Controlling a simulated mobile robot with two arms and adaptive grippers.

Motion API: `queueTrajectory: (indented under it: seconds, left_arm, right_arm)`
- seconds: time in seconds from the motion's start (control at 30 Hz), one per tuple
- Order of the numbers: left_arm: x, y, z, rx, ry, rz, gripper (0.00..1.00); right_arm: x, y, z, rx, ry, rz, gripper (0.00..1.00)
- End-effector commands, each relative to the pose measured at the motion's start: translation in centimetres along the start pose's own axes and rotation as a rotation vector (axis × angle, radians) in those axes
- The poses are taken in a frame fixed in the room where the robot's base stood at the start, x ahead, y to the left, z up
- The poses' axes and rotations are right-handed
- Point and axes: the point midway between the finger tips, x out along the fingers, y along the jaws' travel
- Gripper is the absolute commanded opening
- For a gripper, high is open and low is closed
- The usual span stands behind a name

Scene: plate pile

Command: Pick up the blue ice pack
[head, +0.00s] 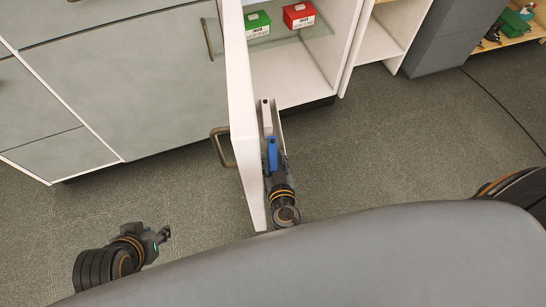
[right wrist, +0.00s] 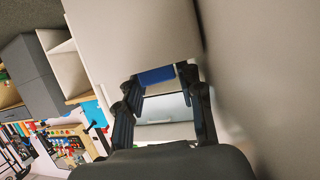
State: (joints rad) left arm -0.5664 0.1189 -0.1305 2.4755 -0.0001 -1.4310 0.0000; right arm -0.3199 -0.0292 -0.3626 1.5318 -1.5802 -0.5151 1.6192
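The blue ice pack (head: 273,152) is at the inner side of the open white cabinet door in the head view. It shows as a short blue strip (right wrist: 157,76) in the right wrist view. My right gripper (head: 274,162) is right at it, beside the door. In the right wrist view the right gripper's fingers (right wrist: 160,82) are spread apart, with the blue strip between their tips. I cannot tell whether they touch it. My left gripper (head: 162,235) is low at the left over the floor, away from the ice pack; its finger opening is unclear.
The open white door (head: 242,110) stands close to my right gripper's left. A white, narrow item (head: 267,117) is just beyond the ice pack. Green (head: 257,23) and red (head: 299,15) boxes sit on the cabinet shelf. Floor to the right is clear.

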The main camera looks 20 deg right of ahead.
Motion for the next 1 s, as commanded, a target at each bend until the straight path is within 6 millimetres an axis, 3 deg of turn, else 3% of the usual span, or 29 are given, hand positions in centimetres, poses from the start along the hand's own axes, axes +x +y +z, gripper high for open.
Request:
queueTrajectory:
  seconds: [0.33, 0.5, 1.0]
  left_arm:
    - [-0.01, -0.01, -0.02, 0.000, 0.001, 0.000, 0.32]
    - [-0.01, -0.02, -0.03, 0.000, 0.001, -0.001, 0.32]
    - [-0.27, -0.04, 0.60, -0.001, -0.032, -0.001, 0.32]
  right_arm:
    - [0.87, 0.02, 0.03, 0.001, -0.001, 0.001, 0.35]
    - [0.85, 0.02, 0.03, 0.001, -0.001, 0.000, 0.00]
    - [0.56, 0.41, -0.95, 0.002, 0.003, 0.001, 0.00]
